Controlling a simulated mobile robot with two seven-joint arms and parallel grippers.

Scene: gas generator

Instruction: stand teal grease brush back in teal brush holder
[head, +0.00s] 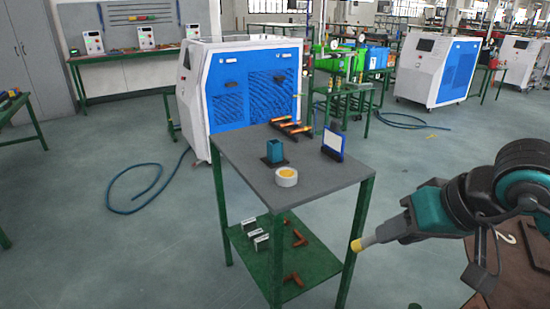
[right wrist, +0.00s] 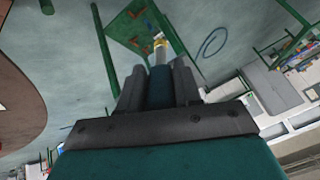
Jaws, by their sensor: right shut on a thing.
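The teal brush holder (head: 274,151) stands upright on the grey top of the small green-legged table, and I see nothing standing in it. My right gripper (head: 392,231) is shut on the teal grease brush, to the right of this table and apart from it. The brush's pale yellow tip (head: 361,244) points left in the head view. In the right wrist view the teal handle (right wrist: 160,88) sits between the two dark fingers (right wrist: 158,84), with a metal ferrule and yellow tip beyond them. My left gripper is not in view.
On the grey tabletop (head: 235,165), a tape roll (head: 286,176) sits just in front of the holder. A blue-framed stand (head: 333,142) and orange-handled tools (head: 290,126) are farther back. A lower green shelf (head: 262,262) holds small parts. A brown surface (head: 515,265) lies at the lower right.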

